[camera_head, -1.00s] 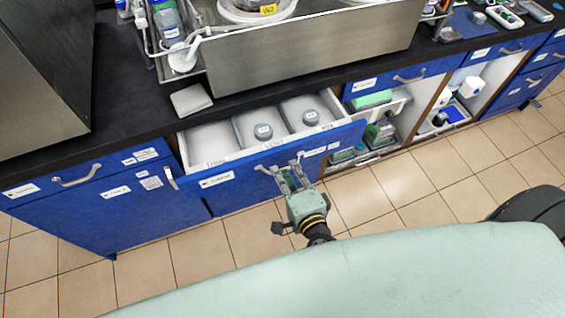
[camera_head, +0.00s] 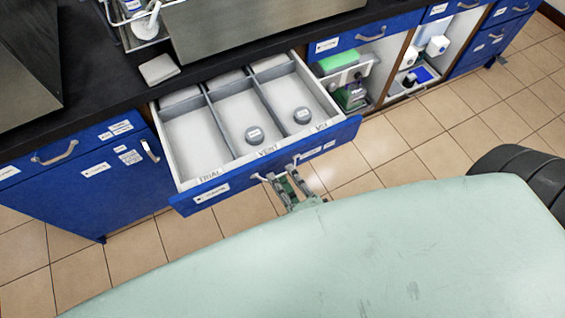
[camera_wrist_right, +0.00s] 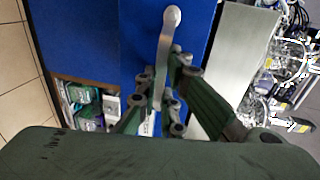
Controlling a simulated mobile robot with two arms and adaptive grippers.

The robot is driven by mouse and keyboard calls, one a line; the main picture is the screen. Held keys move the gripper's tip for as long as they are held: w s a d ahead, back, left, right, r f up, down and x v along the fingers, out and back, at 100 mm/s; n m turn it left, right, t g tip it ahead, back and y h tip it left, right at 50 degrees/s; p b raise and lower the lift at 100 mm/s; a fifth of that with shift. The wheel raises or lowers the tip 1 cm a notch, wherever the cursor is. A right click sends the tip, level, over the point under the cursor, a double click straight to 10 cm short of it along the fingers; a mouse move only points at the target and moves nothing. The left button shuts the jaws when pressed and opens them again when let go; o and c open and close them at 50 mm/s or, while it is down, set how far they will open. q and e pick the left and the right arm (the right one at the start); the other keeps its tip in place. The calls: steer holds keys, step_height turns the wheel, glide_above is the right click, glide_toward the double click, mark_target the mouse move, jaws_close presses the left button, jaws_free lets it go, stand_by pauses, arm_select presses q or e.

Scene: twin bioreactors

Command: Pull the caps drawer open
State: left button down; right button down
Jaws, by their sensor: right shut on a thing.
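The caps drawer (camera_head: 190,199) is pulled well out of the bench, with a blue front and a white inside split into compartments. The left compartment looks empty. My right gripper (camera_head: 279,178) is shut on the drawer's handle at the middle of the front. In the right wrist view the pale handle (camera_wrist_right: 164,60) passes between the fingers. My left gripper is not in view.
The dark bench top (camera_head: 110,98) runs behind the drawer, with a small grey pad (camera_head: 159,68) near its edge. Open shelves (camera_head: 352,85) with bottles stand to the right. A closed cabinet (camera_head: 110,190) is at the left.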

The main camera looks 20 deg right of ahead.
steer(key=shift+s+f, duration=0.1)
steer(key=shift+f, duration=0.1)
steer(key=c, duration=1.9)
jaws_free()
steer(key=shift+r, duration=0.1)
steer(key=s, duration=0.4)
steer(key=s+r, duration=0.1)
steer(key=s, duration=0.2)
steer(key=s+r, duration=0.1)
steer(key=s, duration=0.3)
steer(key=shift+s+d+r, duration=0.2)
steer(key=shift+s, duration=0.1)
